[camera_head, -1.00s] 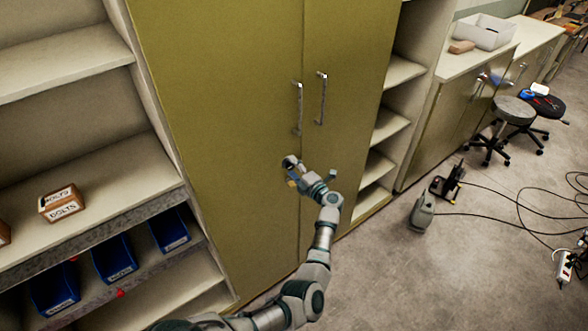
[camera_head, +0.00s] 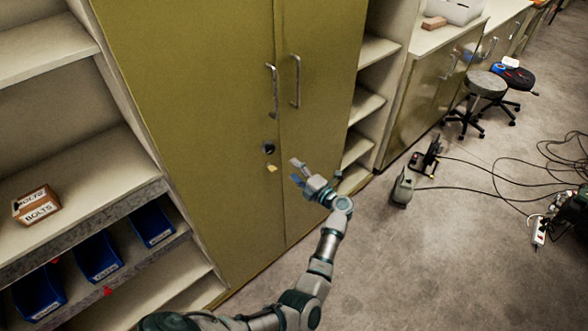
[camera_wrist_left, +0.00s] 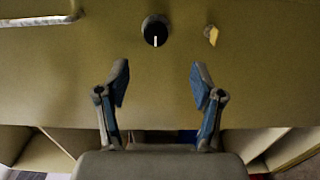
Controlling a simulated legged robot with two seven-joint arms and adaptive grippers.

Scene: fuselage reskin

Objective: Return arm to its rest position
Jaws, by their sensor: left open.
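My left gripper (camera_head: 297,172) is open and empty in the head view, in front of the yellow-green cabinet (camera_head: 190,120) and to the right of its lock. In the left wrist view its two fingers (camera_wrist_left: 160,85) stand wide apart with nothing between them. My left arm (camera_head: 322,255) reaches up from the bottom of the head view. The round black lock (camera_head: 269,148) is on the left door, with a small yellowish tag (camera_head: 272,168) below it. The lock also shows in the left wrist view (camera_wrist_left: 155,30), beyond the fingers. Both cabinet doors look shut. My right gripper is not in view.
Two metal handles, left (camera_head: 272,90) and right (camera_head: 296,80), stick out from the doors. Shelves at left hold a bolts box (camera_head: 36,205) and blue bins (camera_head: 98,257). Stools (camera_head: 487,85), a grey device (camera_head: 403,187) and cables lie on the right floor.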

